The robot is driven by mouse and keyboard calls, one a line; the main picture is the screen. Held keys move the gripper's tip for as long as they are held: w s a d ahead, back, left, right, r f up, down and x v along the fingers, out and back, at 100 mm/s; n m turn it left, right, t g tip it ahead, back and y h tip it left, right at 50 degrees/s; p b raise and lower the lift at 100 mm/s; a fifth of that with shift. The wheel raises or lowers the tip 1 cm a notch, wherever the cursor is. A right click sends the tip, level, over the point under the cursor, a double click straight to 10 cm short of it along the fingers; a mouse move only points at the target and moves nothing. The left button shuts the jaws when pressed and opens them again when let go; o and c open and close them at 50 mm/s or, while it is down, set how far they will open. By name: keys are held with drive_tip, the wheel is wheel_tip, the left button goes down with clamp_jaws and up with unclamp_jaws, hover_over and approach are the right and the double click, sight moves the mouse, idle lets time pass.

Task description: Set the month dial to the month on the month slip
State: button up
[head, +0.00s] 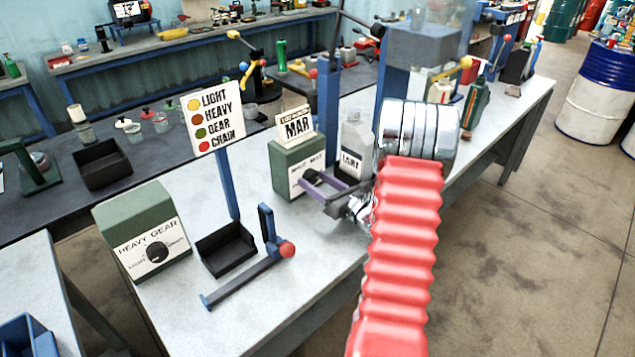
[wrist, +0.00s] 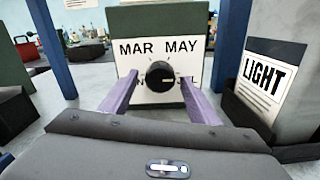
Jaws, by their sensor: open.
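The month dial is a black round knob (wrist: 160,75) on the white face of a green box (head: 299,158). In the wrist view, "MAR" is printed at its upper left and "MAY" at its upper right; the lower labels are partly hidden by my fingers. A pale mark on the knob seems to point right, but it is small. The month slip (head: 296,125) on top of the box reads "MAR". My gripper (wrist: 158,79) is open, its purple fingers on either side of the knob in view; I cannot tell whether they touch it. My gripper (head: 320,190) also shows before the box in the head view.
A grey container labelled "LIGHT" (wrist: 262,85) stands close on the right of the box. A blue post (wrist: 50,45) stands to its left. A colour-key sign (head: 213,121), a black tray (head: 226,248), a blue lever stand (head: 245,285) and a "HEAVY GEAR" selector box (head: 143,232) stand left on the bench.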

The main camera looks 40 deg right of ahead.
drive_tip(key=shift+c, duration=0.3)
drive_tip(key=c, duration=0.9)
drive_tip(key=shift+d, duration=0.15)
drive_tip(key=shift+c, duration=0.4)
